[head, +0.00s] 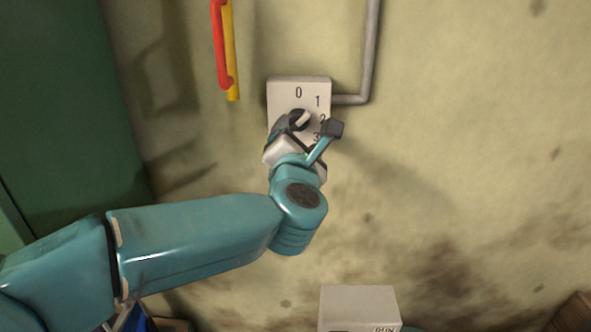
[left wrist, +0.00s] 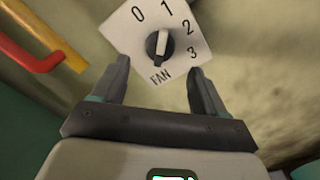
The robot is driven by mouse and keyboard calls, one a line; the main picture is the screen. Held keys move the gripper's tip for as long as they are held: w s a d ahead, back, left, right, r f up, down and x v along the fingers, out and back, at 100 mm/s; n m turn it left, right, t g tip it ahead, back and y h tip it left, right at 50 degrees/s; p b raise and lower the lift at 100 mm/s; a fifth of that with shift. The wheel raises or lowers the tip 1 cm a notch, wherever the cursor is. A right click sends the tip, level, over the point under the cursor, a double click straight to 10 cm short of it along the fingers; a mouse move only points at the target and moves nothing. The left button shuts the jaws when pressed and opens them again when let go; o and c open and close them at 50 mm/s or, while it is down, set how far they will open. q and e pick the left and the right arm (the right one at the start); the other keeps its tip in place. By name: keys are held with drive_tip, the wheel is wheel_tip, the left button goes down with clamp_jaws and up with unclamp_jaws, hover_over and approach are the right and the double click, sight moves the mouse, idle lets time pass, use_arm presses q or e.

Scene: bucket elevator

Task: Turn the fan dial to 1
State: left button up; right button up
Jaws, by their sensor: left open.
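The fan dial is a black round knob (head: 298,119) with a white pointer, on a pale square plate (head: 283,88) marked 0, 1, 2 and 3. In the left wrist view, the knob (left wrist: 160,46) stands above the word FAN on the plate (left wrist: 125,32), and its white strip points about toward the 1. My left gripper (head: 297,136) is in front of the plate's lower part. In the left wrist view, its fingers (left wrist: 159,68) are open, one to each side below the knob, with nothing between them. Contact with the knob is not visible. My right gripper is out of view.
A red and yellow handle (head: 222,50) is on the wall up and left of the plate. A grey pipe (head: 369,55) runs from the plate's right side upward. A green panel (head: 65,95) is at left. A pale box (head: 359,305) is below. The wall at right is clear.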

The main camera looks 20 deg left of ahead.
use_arm(q)
drive_tip(key=b+v, duration=0.1)
drive_tip(key=v, duration=0.9)
drive_tip(key=shift+b, duration=0.35)
